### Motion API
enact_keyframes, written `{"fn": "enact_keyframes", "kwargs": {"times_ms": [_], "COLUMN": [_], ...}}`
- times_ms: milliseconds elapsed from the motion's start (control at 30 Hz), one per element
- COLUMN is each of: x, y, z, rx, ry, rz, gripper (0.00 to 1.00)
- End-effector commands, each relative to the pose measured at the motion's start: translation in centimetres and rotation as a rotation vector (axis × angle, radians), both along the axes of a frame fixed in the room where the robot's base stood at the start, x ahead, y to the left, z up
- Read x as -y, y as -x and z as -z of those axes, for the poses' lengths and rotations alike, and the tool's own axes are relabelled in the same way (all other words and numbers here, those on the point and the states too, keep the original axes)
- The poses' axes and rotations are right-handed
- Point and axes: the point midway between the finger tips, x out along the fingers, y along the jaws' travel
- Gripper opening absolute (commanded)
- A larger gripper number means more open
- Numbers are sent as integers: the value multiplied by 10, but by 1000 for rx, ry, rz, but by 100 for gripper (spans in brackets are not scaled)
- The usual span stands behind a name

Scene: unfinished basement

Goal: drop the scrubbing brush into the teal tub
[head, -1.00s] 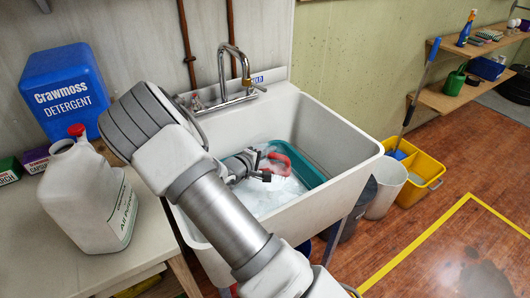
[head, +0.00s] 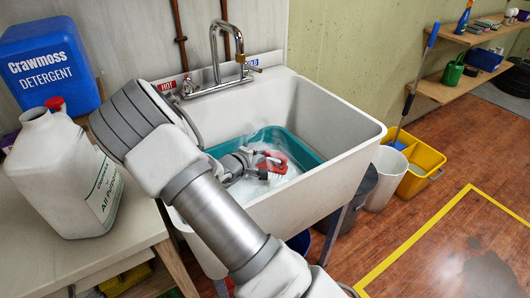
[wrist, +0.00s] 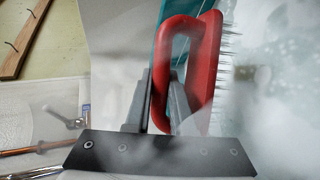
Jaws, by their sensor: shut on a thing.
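The red scrubbing brush (head: 273,161) is held in my gripper (head: 262,168) over the sink basin. In the wrist view, the fingers (wrist: 162,85) are closed on one side of the brush's red looped handle (wrist: 207,75), and its pale bristles point right. The teal tub (head: 303,150) sits inside the sink, with white suds around or in it. In the head view the brush overlaps the tub; whether it is clear of the suds is hard to tell. Part of the tub (wrist: 178,48) shows behind the handle in the wrist view.
The white utility sink (head: 340,135) has raised walls and a tap (head: 222,60) at its back. A bench on the left holds a white jug (head: 65,170) and a blue detergent container (head: 48,65). A yellow bucket (head: 425,160) stands on the floor at right.

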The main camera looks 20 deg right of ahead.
Motion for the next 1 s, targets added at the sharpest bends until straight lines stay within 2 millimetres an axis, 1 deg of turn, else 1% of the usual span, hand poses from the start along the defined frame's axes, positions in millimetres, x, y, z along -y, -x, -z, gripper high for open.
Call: {"fn": "enact_keyframes", "kwargs": {"times_ms": [100, 133, 267, 300, 667, 767, 1000], "x": [0, 0, 0, 0, -3, -12, -43], "y": [0, 0, 0, 0, 1, 7, 28], "z": [-1, -1, -1, -1, -2, -8, -23], "rx": [1, 1, 1, 1, 0, 0, 0], "ry": [1, 1, 1, 1, 0, -1, -1], "rz": [0, 0, 0, 0, -1, -3, -3], "gripper": [0, 25, 49, 56, 57, 57, 57]}}
